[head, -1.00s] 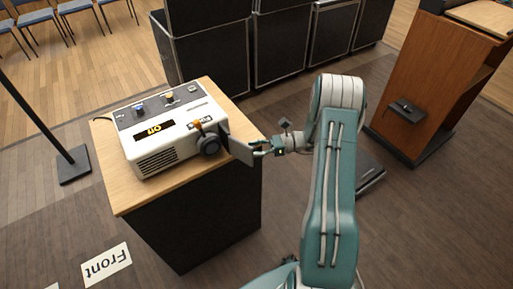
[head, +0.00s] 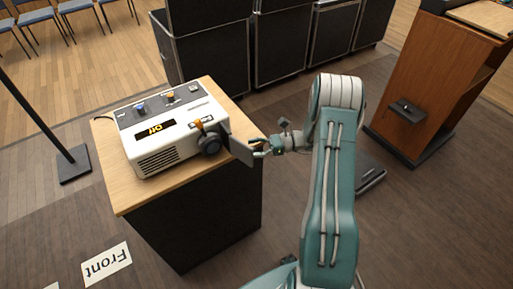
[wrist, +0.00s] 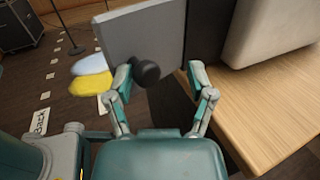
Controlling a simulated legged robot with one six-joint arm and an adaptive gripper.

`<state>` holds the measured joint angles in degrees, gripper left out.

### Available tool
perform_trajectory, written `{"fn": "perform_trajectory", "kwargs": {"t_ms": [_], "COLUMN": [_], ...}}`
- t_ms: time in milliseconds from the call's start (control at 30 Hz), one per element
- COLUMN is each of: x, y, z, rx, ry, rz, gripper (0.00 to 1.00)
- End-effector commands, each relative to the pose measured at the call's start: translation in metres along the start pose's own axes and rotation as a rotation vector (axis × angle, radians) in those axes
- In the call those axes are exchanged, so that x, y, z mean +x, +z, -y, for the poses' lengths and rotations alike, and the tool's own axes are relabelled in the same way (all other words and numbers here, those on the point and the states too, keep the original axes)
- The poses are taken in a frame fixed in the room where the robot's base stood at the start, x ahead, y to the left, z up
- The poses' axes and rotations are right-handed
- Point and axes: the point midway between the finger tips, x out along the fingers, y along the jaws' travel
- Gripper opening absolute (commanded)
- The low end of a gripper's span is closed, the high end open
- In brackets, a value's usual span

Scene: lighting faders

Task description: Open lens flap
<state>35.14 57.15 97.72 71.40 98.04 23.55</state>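The white projector (head: 165,125) stands on a wooden-topped stand, with its dark round lens (head: 210,145) at the front right corner. The grey lens flap (head: 241,150) stands out at an angle beside the lens, with the lens uncovered. In the wrist view the flap (wrist: 140,32) is a flat grey plate with a dark round knob (wrist: 146,72) facing me. My gripper (head: 260,147) is at the flap's outer side. In the wrist view my gripper (wrist: 158,82) is open, its fingers spread on either side of the knob with visible gaps.
The stand's wooden top (wrist: 275,105) lies close to the right of my gripper. Black cases (head: 210,60) stand behind, and a wooden lectern (head: 440,80) is at the right. A dark pole with a base (head: 73,163) stands at the left.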

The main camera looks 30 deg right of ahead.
Motion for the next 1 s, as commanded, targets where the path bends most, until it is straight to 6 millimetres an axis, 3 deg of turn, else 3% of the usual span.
{"fn": "perform_trajectory", "kwargs": {"t_ms": [1000], "x": [-0.009], "y": [0.000], "z": [0.005], "rx": [0.000], "ry": [0.000], "rz": [0.007], "gripper": [0.67]}}
